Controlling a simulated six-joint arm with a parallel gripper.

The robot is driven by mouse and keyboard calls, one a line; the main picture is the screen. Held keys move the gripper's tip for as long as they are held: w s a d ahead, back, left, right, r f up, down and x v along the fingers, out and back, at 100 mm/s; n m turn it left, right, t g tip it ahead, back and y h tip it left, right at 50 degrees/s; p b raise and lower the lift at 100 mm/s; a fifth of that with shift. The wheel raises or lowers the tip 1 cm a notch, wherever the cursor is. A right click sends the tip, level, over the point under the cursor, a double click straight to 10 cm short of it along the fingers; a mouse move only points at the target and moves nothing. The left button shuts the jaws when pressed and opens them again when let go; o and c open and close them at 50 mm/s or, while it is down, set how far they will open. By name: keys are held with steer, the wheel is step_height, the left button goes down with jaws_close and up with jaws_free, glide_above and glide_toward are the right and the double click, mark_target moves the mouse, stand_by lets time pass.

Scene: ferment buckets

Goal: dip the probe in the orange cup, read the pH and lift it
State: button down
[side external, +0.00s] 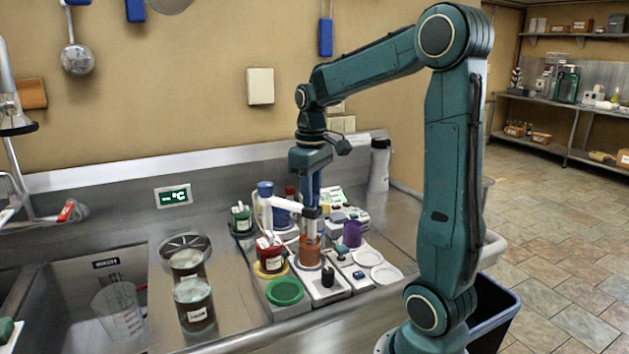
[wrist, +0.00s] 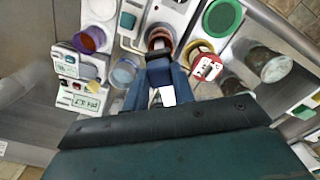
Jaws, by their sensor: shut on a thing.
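The orange cup (side external: 309,255) stands upright on a white-topped station in the middle of the counter. In the wrist view its rim (wrist: 160,36) shows just beyond my fingers. My gripper (side external: 312,204) points down above the cup, and its blue fingers (wrist: 164,84) are shut on the probe. The probe (side external: 311,224) is a slim pale grey body, upright, with its lower end at the cup's mouth. The cup hides the tip, so I cannot tell how deep it is. I cannot make out a pH reading.
A red jar (side external: 270,253) on a yellow dish and a green disc (side external: 285,291) are left of the cup. A purple cup (side external: 352,233) and white discs (side external: 385,273) are right. Dark jars (side external: 194,304) stand near the sink.

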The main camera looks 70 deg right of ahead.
steer(key=shift+r, duration=3.1)
steer(key=c, duration=1.3)
jaws_free()
steer(key=shift+o, duration=0.7)
steer(key=shift+f, duration=0.1)
step_height(320, 180, up, 14)
steer(key=shift+f, duration=0.1)
